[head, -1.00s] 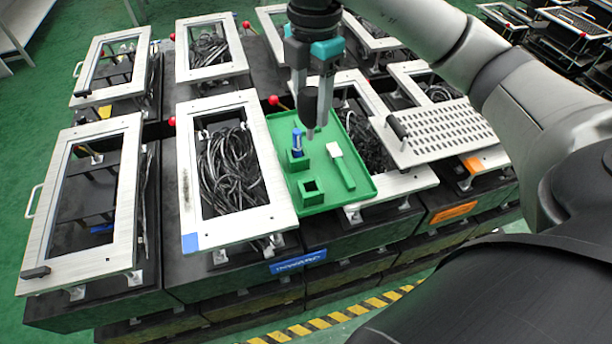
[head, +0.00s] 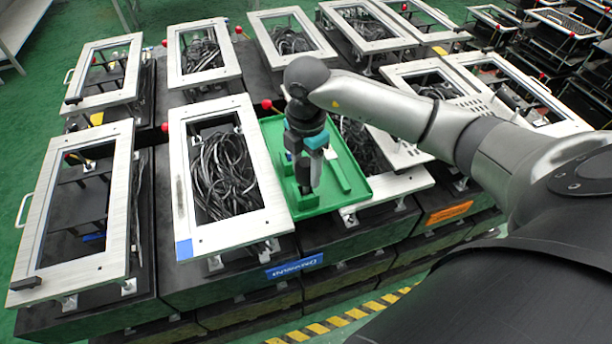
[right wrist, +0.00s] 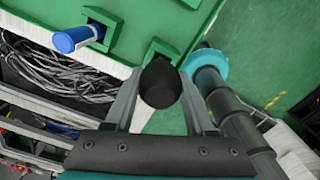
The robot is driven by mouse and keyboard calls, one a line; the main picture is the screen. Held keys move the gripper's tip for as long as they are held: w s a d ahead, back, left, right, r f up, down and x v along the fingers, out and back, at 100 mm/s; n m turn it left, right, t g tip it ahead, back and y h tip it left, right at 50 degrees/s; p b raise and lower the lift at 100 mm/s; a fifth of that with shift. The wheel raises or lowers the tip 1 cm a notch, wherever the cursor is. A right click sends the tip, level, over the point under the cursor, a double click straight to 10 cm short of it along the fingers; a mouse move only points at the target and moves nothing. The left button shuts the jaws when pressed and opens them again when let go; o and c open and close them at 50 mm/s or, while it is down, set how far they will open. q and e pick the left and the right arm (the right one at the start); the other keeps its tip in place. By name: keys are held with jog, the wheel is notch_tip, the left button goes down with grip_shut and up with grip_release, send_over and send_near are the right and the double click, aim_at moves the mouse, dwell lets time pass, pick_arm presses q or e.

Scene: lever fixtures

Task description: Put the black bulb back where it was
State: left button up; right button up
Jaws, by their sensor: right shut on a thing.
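My right gripper (head: 305,184) points down over the front part of the green tray (head: 362,198). In the right wrist view it is shut on the black bulb (right wrist: 160,84), which sits between the two fingers. The bulb overlaps a square green holder (right wrist: 165,48) in that view; I cannot tell whether its end is inside the holder or above it. A blue bulb (right wrist: 77,39) stands in the neighbouring green holder. In the head view my gripper hides most of the bulbs and holders. My left gripper is not in view.
White-framed fixtures (head: 180,205) with cables surround the tray. Red ball knobs (head: 266,104) stick up nearby. A perforated plate lies to the right, partly behind my arm.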

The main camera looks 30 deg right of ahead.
aim_at(306, 178)
jog(key=shift+f, duration=1.5)
jog(key=o, duration=0.8)
jog(key=shift+o, duration=0.2)
notch_tip(306, 178, up, 12)
jog(key=shift+r, duration=0.1)
